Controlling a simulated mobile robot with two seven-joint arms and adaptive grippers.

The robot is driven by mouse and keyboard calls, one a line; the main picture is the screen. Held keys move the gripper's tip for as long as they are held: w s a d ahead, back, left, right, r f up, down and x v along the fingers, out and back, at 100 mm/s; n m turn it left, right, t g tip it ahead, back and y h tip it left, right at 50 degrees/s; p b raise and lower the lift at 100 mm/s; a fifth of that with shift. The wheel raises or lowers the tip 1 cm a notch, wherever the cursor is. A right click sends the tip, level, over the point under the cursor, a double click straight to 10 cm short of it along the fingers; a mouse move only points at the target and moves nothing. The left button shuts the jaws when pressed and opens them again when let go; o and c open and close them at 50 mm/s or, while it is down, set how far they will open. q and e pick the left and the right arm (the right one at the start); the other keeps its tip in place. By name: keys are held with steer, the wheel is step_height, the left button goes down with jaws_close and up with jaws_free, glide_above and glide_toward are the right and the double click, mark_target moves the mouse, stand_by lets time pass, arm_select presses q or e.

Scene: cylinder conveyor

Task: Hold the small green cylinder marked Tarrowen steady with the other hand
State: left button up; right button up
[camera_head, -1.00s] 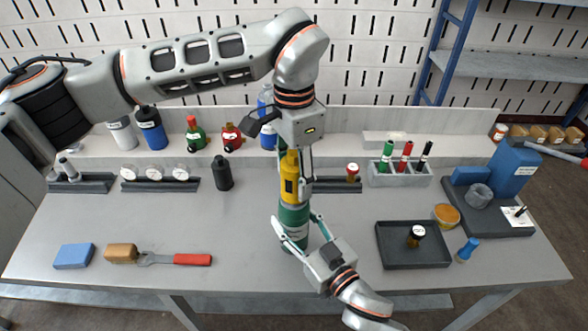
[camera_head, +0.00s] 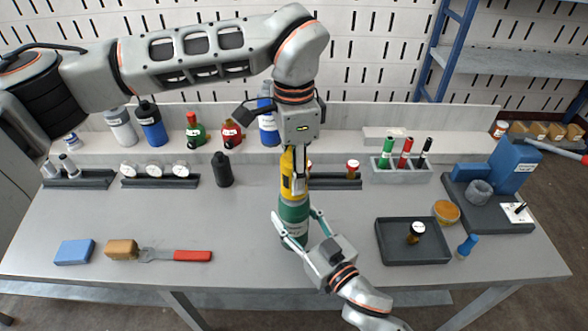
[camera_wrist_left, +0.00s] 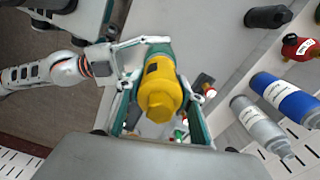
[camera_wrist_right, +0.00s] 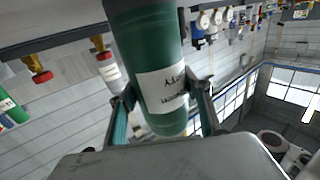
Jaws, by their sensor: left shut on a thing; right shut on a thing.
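The small green cylinder (camera_head: 293,229) stands upright near the middle of the bench, with a yellow cap-like top (camera_head: 289,172). In the right wrist view the green body (camera_wrist_right: 148,50) bears a white label whose writing I cannot fully read. My right gripper (camera_head: 297,219) comes from the front right and is shut around the green body. My left gripper (camera_head: 295,181) points down from above and is shut on the yellow top, which shows between its fingers in the left wrist view (camera_wrist_left: 160,88). Whether the cylinder's base touches the bench is hard to tell.
A black bottle (camera_head: 222,170) stands behind left. Bench around the cylinder is clear.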

arm_select(q)
steer(key=m, duration=0.3)
steer(key=shift+m, duration=0.4)
steer(key=m, duration=0.4)
steer(key=shift+m, duration=0.7)
steer(key=m, duration=0.3)
steer(key=shift+m, duration=1.5)
